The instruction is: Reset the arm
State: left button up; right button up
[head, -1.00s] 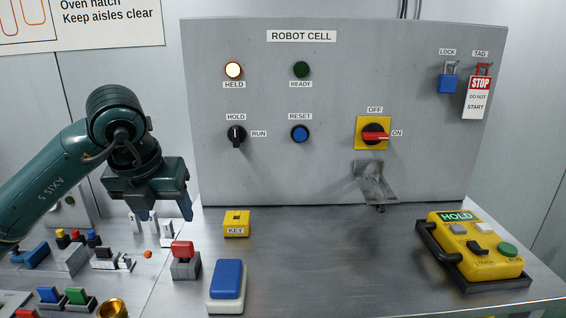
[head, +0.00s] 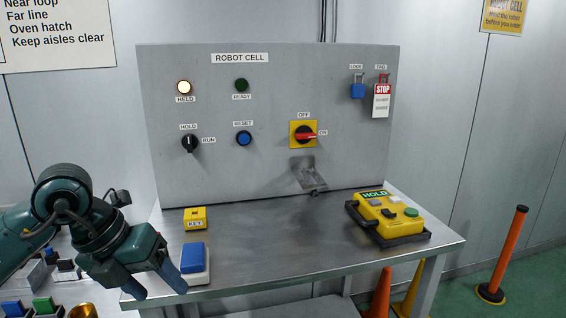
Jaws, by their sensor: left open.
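The grey ROBOT CELL panel (head: 270,180) stands at the back of a metal table. Its HELD lamp (head: 184,87) is lit and its READY lamp (head: 241,85) is dark green. The HOLD/RUN selector (head: 190,143) is black and the RESET button (head: 244,138) is blue. The red switch (head: 305,134) on a yellow plate has its handle toward ON. A yellow pendant (head: 385,212) with a HOLD display lies on the table at right. My left gripper (head: 160,288) is open and empty at the table's front left, beside a blue-topped white block (head: 194,263). My right gripper is not in view.
A yellow KEY box (head: 195,218) sits at the table's left. A blue padlock (head: 358,90) and a STOP tag (head: 382,98) hang on the panel. The table's middle is clear. An orange post (head: 507,250) and cones (head: 378,295) stand on the floor at right.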

pick_arm(q)
jog(key=s+d+r+n+g+h+p, duration=0.1)
jog(key=s+d+r+h, duration=0.15)
jog(key=d+h, duration=0.55)
jog(key=s+d+r+n+g+h+p, duration=0.1)
jog(key=s+d+h, duration=0.3)
jog(key=d+h, duration=0.45)
jog(key=w+a+f+n+t+y+p, duration=0.15)
jog(key=a+f+n+t+y, duration=0.35)
jog(key=n+t, duration=0.55)
jog(key=w+a+f+n+t+y+p, duration=0.1)
jog(key=w+a+f+n+t+y, duration=0.2)
jog(key=f+n+t+y, duration=0.75)
jog(key=s+a+f+n+g+y, duration=0.1)
jog(key=s+a+f+n+g, duration=0.2)
jog(key=s+f+n+g, duration=0.7)
notch_tip(320, 180, down, 4)
jog(key=shift+s+f+g+y, duration=0.15)
jog(key=shift+s+g+y, duration=0.25)
jog(key=shift+s, duration=0.45)
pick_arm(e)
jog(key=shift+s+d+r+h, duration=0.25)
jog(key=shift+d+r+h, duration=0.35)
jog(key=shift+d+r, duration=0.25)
